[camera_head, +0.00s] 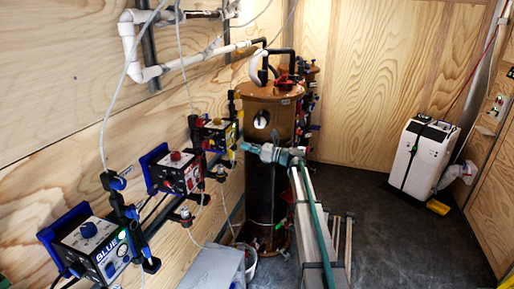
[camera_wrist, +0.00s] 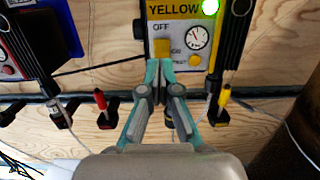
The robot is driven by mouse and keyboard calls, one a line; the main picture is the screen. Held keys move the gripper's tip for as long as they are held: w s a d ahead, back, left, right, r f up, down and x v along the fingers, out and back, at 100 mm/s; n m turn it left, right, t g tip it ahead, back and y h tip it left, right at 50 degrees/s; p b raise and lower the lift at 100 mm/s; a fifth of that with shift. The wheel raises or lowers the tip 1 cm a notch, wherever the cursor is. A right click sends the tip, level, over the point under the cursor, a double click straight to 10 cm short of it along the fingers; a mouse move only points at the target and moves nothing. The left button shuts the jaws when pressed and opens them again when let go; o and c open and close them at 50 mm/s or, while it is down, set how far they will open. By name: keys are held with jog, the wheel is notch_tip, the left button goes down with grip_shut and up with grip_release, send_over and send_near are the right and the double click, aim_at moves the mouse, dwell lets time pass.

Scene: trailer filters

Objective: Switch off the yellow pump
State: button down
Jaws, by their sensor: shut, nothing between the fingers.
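The yellow pump (camera_head: 215,135) is a box on the left wall, the farthest of the pumps in the head view. In the wrist view its panel (camera_wrist: 181,28) reads "YELLOW", with a lit green lamp (camera_wrist: 210,7) at top right. A yellow switch (camera_wrist: 162,48) sits below the word "OFF", with a round gauge (camera_wrist: 198,38) to its right. My gripper (camera_wrist: 160,66) is shut and empty, its teal fingertips just below the switch in the picture. I cannot tell whether they touch it. In the head view my gripper (camera_head: 243,147) points left toward the pump.
The red pump (camera_head: 175,173) and the blue pump (camera_head: 93,243) are nearer on the same wall. A brown cylindrical tank (camera_head: 265,190) stands behind my arm. Red-handled (camera_wrist: 101,100) and yellow-handled (camera_wrist: 224,97) valves sit below the panel.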

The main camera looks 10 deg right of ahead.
aim_at(229, 141)
jog(key=shift+p+x, duration=0.7)
jog(key=shift+x, duration=1.95)
jog(key=shift+d, duration=0.15)
